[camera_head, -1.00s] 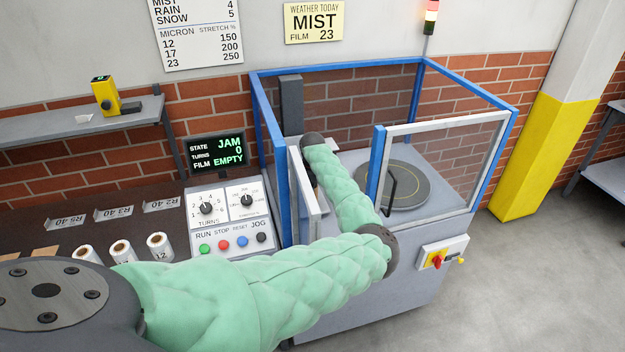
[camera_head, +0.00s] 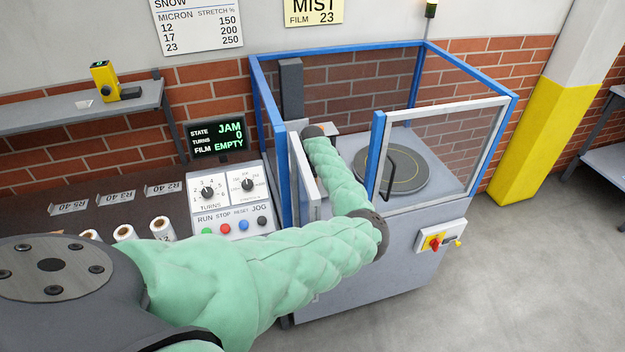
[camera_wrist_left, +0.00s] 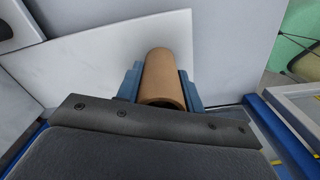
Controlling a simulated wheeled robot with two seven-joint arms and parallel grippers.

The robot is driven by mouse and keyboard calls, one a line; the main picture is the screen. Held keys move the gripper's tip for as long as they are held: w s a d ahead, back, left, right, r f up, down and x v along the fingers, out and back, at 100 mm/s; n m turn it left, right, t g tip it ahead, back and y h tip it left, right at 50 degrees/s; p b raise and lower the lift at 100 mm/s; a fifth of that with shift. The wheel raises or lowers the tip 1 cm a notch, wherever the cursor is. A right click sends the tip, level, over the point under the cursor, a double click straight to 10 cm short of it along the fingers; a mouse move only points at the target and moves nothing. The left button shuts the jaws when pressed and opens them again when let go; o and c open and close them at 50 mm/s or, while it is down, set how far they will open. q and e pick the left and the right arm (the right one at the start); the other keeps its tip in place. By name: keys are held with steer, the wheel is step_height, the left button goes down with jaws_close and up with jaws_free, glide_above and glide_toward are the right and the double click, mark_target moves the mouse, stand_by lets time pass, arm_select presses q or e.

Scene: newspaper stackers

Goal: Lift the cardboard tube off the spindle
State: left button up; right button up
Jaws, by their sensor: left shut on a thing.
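The brown cardboard tube (camera_wrist_left: 165,78) shows in the left wrist view, with its open end toward the camera. My left gripper (camera_wrist_left: 162,84) is shut on the tube, with a blue finger on each side of it. In the head view my green-sleeved left arm reaches into the blue-framed machine (camera_head: 262,100), and the tube and gripper are hidden there. The spindle cannot be made out in either view. My right gripper is not in view.
A round turntable (camera_head: 405,178) sits inside the machine, right of my arm. Window-panelled doors (camera_head: 440,150) stand close by. A control panel (camera_head: 228,203) and several film rolls (camera_head: 162,229) are on the left. The display (camera_head: 217,138) reads JAM and FILM EMPTY.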

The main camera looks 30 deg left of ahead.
arm_select(q)
steer(key=shift+r+p, duration=0.7)
steer(key=shift+r, duration=4.35)
